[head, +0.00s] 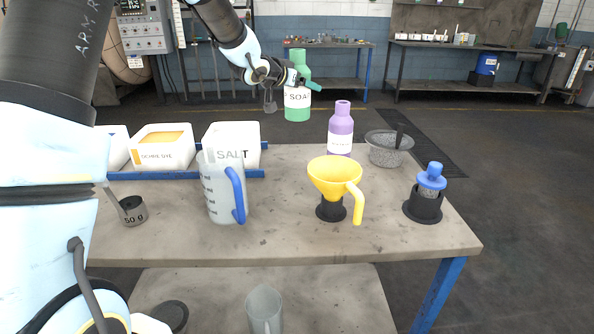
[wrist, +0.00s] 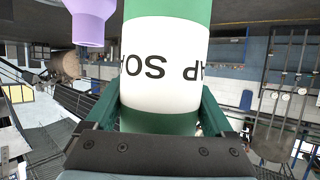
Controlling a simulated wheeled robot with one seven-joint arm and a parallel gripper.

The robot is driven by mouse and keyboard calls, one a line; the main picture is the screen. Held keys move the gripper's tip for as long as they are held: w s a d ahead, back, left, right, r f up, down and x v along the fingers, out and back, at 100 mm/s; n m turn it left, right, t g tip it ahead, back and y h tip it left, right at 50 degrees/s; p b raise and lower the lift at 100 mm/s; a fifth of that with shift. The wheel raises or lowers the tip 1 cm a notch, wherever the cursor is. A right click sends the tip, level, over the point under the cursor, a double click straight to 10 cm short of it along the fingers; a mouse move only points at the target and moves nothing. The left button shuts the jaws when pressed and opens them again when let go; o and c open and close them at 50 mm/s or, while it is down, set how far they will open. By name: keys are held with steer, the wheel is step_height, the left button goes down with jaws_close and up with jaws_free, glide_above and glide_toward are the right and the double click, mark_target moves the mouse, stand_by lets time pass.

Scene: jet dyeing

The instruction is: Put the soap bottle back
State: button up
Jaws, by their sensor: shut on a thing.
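The soap bottle (head: 298,98) is green with a white label. In the head view it is upright in the air, above and beyond the back edge of the table (head: 300,246). My gripper (head: 299,84) is shut on it from the left side. In the wrist view the soap bottle (wrist: 165,65) fills the middle, its label upside down, between the green fingers of my gripper (wrist: 160,122). A purple bottle (head: 340,130) stands at the back of the table, lower and to the right of the soap bottle. The purple bottle also shows in the wrist view (wrist: 90,22).
White bins labelled SALT (head: 231,144) and dye (head: 162,147) stand at the back left. A jug (head: 222,190), a yellow funnel (head: 335,178) on a black holder, a grey bowl (head: 388,150) and a blue-capped container (head: 431,184) occupy the table. Back-middle tabletop between SALT and purple bottle is clear.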

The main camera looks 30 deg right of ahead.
mark_target(302, 101)
step_height(302, 101, down, 4)
steer(key=b, duration=0.2)
steer(key=shift+f+b, duration=0.25)
steer(key=shift+b, duration=0.15)
step_height(302, 101, down, 9)
steer(key=shift+f+p, duration=0.15)
steer(key=shift+p, duration=0.2)
steer(key=shift+f, duration=0.2)
steer(key=o, duration=1.6)
steer(key=shift+c, duration=0.2)
steer(key=shift+r, duration=0.25)
steer(key=b+v, duration=0.1)
steer(key=v, duration=0.6)
steer(key=shift+s+a+b, duration=0.15)
steer(key=shift+a+b, duration=0.05)
steer(key=shift+b, duration=0.15)
